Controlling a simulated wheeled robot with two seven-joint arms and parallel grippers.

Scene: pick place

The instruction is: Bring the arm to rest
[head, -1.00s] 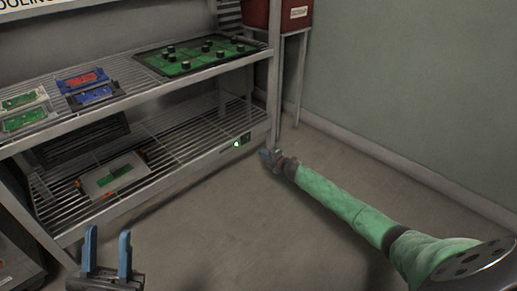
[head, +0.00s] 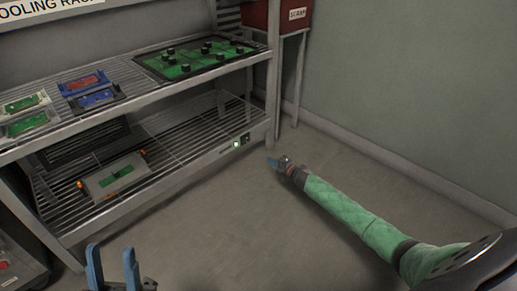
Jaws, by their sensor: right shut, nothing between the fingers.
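My right arm, in a green sleeve, reaches in from the lower right of the head view. Its gripper (head: 273,163) is shut and empty, over the floor just in front of the rack's right post. My left gripper (head: 112,265) shows at the bottom left. Its two blue fingers stand upright and apart, with nothing between them. It is in front of the rack's lower shelf.
A metal rack (head: 200,78) stands at the left. Its upper shelf holds a large green board (head: 190,62) and several small boards in holders. The lower shelf holds a grey fixture (head: 115,178). A red scrap bin (head: 270,15) stands behind. The floor (head: 240,225) is clear.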

